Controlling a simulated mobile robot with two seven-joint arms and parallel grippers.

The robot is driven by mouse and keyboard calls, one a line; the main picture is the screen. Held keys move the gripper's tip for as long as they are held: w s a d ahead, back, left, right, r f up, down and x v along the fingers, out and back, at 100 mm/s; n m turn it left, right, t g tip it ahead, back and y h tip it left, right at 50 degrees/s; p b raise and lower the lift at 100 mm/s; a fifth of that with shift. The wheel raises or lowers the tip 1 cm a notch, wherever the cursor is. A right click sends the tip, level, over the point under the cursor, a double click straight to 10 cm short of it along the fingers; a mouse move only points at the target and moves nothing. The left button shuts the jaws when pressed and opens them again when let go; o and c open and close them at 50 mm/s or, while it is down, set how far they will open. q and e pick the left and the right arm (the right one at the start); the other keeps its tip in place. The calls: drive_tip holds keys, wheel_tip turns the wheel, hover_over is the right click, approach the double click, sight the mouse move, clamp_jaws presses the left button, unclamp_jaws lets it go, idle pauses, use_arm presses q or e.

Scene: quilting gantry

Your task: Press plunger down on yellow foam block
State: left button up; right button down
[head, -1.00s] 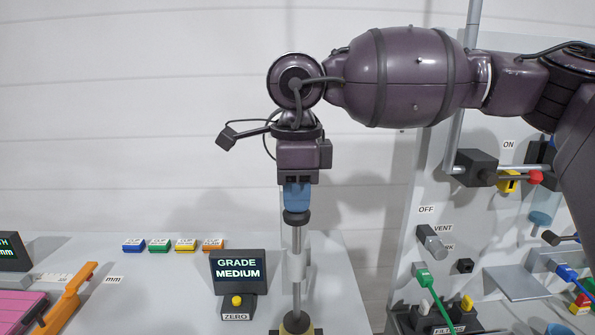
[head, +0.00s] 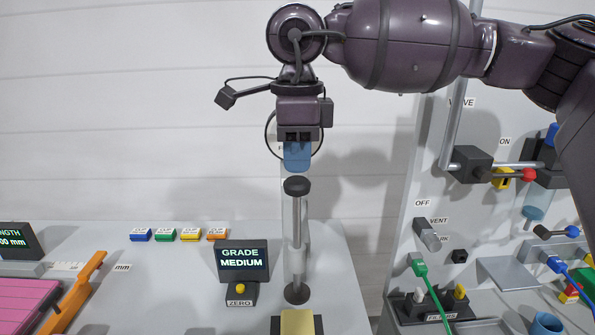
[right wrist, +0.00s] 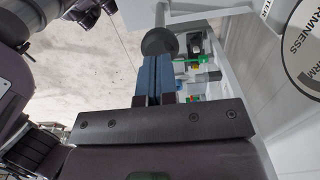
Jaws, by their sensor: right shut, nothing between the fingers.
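The plunger (head: 296,240) stands upright, with a dark round knob on top, a pale shaft and a dark round foot. The yellow foam block (head: 297,322) shows at the bottom edge of the head view; the foot appears apart from it, just above. My right gripper (head: 297,166) has blue fingers, shut and empty, pointing down just above the knob with a small gap. In the right wrist view the shut blue fingers (right wrist: 154,80) point toward the dark knob (right wrist: 159,43). My left gripper is not in view.
A display reading GRADE MEDIUM (head: 242,260) with a yellow ZERO button (head: 240,288) stands left of the plunger. Several coloured clips (head: 190,235) lie at the back. A panel with valves and cables (head: 470,210) stands at right. A pink slab (head: 28,300) lies far left.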

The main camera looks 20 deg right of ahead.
drive_tip(key=shift+r+p, duration=1.1)
drive_tip(key=shift+r, duration=1.35)
drive_tip(key=shift+r+p, duration=0.1)
drive_tip(key=shift+p, duration=0.2)
